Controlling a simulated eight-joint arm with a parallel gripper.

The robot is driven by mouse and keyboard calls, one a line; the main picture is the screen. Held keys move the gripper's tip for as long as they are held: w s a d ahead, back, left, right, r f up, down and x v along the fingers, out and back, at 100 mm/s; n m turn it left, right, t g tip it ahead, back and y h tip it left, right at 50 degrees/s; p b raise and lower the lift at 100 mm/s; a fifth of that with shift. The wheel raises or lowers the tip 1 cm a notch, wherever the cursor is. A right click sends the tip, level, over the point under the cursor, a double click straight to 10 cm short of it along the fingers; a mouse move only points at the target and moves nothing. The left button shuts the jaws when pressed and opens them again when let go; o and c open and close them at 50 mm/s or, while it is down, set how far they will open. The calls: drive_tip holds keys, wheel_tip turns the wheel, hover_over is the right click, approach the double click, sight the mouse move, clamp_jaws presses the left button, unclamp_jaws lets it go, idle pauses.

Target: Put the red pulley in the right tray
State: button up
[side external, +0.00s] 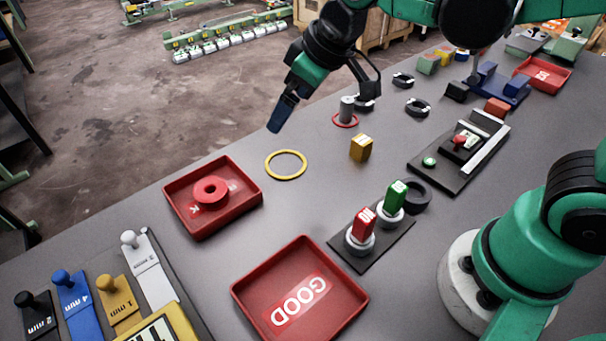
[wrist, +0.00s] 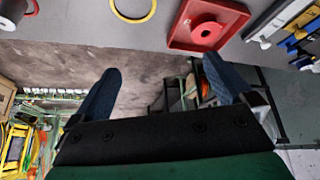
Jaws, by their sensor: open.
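The red pulley (side external: 211,190), a thick disc with a centre hole, lies flat in a red tray (side external: 184,223) at the left. It covers most of that tray's white lettering. The wrist view shows the pulley (wrist: 206,34) in the tray (wrist: 184,38) at the top right. A second red tray, marked GOOD (side external: 242,293), is empty at the front. A smaller red tray (side external: 551,86) stands at the far right. My gripper (side external: 283,114) is above the table's back edge, apart from the pulley. In the wrist view its fingers (wrist: 163,75) are spread and empty.
A yellow ring (side external: 286,177) lies beside the left tray. A holder with red and green blocks (side external: 363,223) stands right of the GOOD tray. Handled gauges (side external: 119,302) lie at front left. A grey post (side external: 347,109) with a red ring stands farther back.

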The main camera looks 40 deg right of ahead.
drive_tip(key=s+d+f+m+t+h, duration=0.1)
drive_tip(key=s+d+m+t+h, duration=0.1)
drive_tip(key=s+d+m, duration=0.2)
drive_tip(key=s+d, duration=0.2)
drive_tip(key=d, duration=0.2)
drive_tip(key=shift+f+m, duration=0.25)
drive_tip(key=shift+m, duration=0.15)
idle(0.6)
